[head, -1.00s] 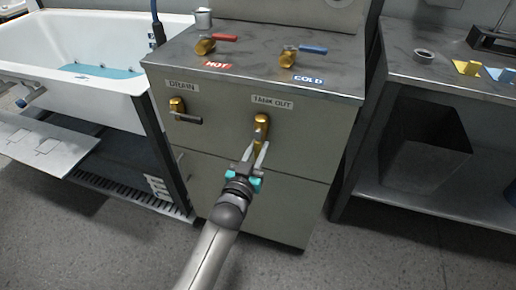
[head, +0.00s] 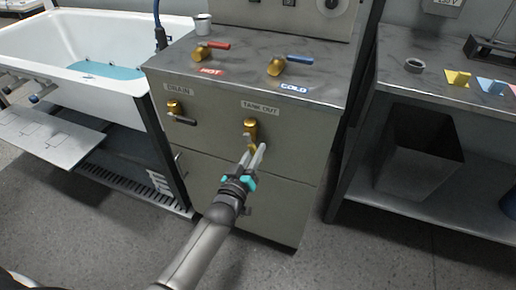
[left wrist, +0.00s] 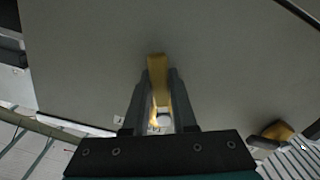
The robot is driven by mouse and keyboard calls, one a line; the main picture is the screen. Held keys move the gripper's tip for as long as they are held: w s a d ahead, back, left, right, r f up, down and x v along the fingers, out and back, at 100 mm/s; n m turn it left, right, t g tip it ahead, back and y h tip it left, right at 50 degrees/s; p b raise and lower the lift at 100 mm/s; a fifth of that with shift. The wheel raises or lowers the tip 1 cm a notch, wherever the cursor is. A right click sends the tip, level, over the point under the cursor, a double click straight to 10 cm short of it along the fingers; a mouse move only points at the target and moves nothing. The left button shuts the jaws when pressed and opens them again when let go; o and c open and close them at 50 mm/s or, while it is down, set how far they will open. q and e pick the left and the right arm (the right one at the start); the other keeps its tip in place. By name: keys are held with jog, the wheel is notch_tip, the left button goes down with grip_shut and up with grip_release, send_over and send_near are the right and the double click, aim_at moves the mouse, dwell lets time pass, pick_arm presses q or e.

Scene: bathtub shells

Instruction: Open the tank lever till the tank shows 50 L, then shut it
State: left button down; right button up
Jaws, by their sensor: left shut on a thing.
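The brass TANK OUT valve (head: 250,127) sits on the front of the grey cabinet under its label. The lever is partly hidden by the fingers in the head view. My right gripper is not in view. No tank reading can be made out.
The DRAIN valve (head: 174,108) is left of TANK OUT. HOT (head: 205,50) and COLD (head: 285,64) levers sit on the cabinet top (head: 325,83). A bathtub (head: 120,30) with blue water stands at left. A dark bin (head: 415,155) is on the right bench's lower shelf.

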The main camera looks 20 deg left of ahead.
pick_arm(q)
jog(key=n+p, duration=0.1)
jog(key=n, duration=0.1)
jog(key=d+r+n+p, duration=0.1)
jog(key=n, duration=0.1)
jog(key=d+r+n+p, duration=0.1)
jog(key=n, duration=0.2)
jog(key=shift+s+d+r, duration=0.1)
jog(key=shift+d+r, duration=0.1)
jog(key=shift+d, duration=0.05)
jog(key=n, duration=0.1)
jog(key=r+n+p, duration=0.1)
jog(key=shift+d+n, duration=0.2)
jog(key=shift+n, duration=0.2)
jog(key=shift+r+n, duration=0.2)
jog(key=shift+n, duration=0.2)
jog(key=shift+d+r+n+p, duration=0.1)
jog(key=shift+r+n+p, duration=0.4)
jog(key=shift+n, duration=0.7)
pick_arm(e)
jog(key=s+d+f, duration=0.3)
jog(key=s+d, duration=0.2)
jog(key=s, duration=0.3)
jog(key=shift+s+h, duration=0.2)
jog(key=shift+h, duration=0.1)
pick_arm(q)
jog(key=c, duration=0.7)
grip_release()
jog(key=shift+r, duration=0.1)
